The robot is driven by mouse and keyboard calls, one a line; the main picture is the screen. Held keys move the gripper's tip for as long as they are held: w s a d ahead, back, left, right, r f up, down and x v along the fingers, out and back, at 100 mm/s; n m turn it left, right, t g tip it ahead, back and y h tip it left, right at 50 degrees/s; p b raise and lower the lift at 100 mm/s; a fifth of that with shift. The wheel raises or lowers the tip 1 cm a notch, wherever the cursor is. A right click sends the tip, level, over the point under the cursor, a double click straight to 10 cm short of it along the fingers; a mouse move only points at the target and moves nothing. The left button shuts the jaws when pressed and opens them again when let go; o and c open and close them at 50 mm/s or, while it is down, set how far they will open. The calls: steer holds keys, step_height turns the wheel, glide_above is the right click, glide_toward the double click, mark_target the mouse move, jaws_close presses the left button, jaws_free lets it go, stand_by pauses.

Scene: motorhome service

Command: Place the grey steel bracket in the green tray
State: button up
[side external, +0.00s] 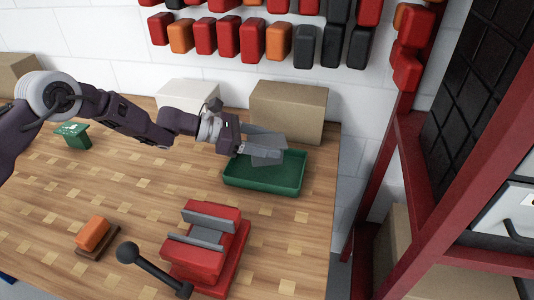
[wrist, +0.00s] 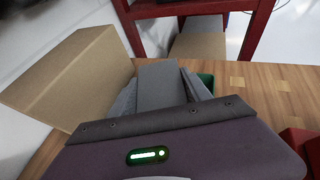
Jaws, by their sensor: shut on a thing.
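The grey steel bracket (side external: 268,156) is a flat grey piece between the fingers of my gripper (side external: 264,143) in the side view. My gripper is shut on it and holds it over the left back part of the green tray (side external: 262,186). I cannot tell whether the bracket touches the tray. In the wrist view the bracket (wrist: 160,84) stands out between the two fingers of my gripper (wrist: 165,90). Only a small green piece of the tray (wrist: 206,80) shows there; the rest is hidden behind my gripper.
A cardboard box (side external: 290,110) stands right behind the tray, with a white box (side external: 188,95) to its left. A red vise (side external: 206,246) stands in front. An orange-topped brush (side external: 94,234) and a green object (side external: 73,134) lie left. A red rack (side external: 408,170) rises at right.

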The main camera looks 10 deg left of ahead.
steer(key=shift+f, duration=1.4)
steer(key=o, duration=1.7)
steer(key=shift+f, duration=0.15)
